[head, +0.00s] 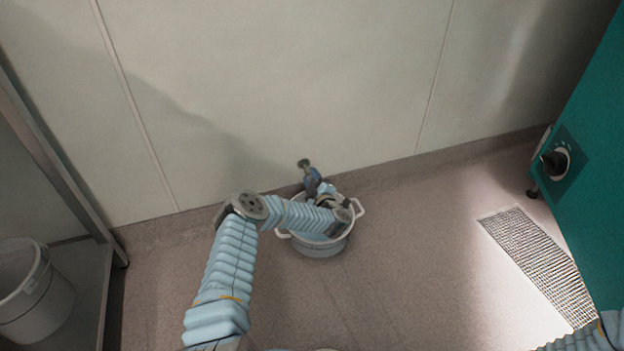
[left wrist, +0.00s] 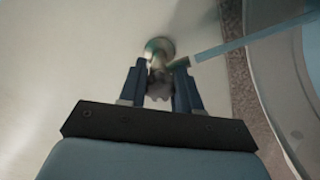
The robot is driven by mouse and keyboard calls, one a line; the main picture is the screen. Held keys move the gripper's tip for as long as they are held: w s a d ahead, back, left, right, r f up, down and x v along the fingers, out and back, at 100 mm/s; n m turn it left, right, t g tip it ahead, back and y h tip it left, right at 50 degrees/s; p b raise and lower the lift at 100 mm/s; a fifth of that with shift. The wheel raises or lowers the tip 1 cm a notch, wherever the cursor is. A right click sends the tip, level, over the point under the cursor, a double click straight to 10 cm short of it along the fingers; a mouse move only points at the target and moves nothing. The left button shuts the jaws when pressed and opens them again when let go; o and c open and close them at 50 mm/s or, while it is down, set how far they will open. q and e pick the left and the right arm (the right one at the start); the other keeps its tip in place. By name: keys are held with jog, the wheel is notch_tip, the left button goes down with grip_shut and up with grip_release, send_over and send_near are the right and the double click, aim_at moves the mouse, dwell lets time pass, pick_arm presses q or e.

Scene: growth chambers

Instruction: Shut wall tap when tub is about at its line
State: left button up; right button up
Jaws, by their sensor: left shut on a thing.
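The wall tap (head: 304,164) sticks out low on the pale wall, above a pale round tub (head: 318,250) with side handles on the floor. My left gripper (head: 313,182) reaches over the tub to the tap. In the left wrist view, the blue fingers of my left gripper (left wrist: 160,88) are closed on a dark part of the tap (left wrist: 160,47), probably its handle. A straight light-blue band, apparently running water (left wrist: 250,38), goes from the spout towards the tub (left wrist: 283,95). My arm covers much of the tub's mouth; its water level and line cannot be made out. My right gripper is out of view.
A white bucket (head: 36,300) stands at the left by a metal frame (head: 55,150). A teal cabinet (head: 592,190) with a black knob (head: 553,163) is at the right, beside a floor grate (head: 540,262). The floor between tub and grate is clear.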

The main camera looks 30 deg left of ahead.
pick_arm(q)
jog(key=shift+m+p, duration=0.3)
jog(key=shift+m, duration=0.3)
jog(key=shift+d+r+m+p, duration=0.1)
jog(key=shift+m+p, duration=0.3)
jog(key=shift+m, duration=0.6)
jog(key=m, duration=0.2)
jog(key=shift+m, duration=0.4)
jog(key=m, duration=0.3)
jog(key=shift+f+m, duration=0.2)
jog(key=shift+m, duration=0.1)
jog(key=shift+s+f+m, duration=0.1)
jog(key=shift+s+m, duration=0.05)
jog(key=shift+m, duration=1.85)
jog(key=o, duration=0.8)
jog(key=shift+c, duration=0.2)
jog(key=o, duration=0.3)
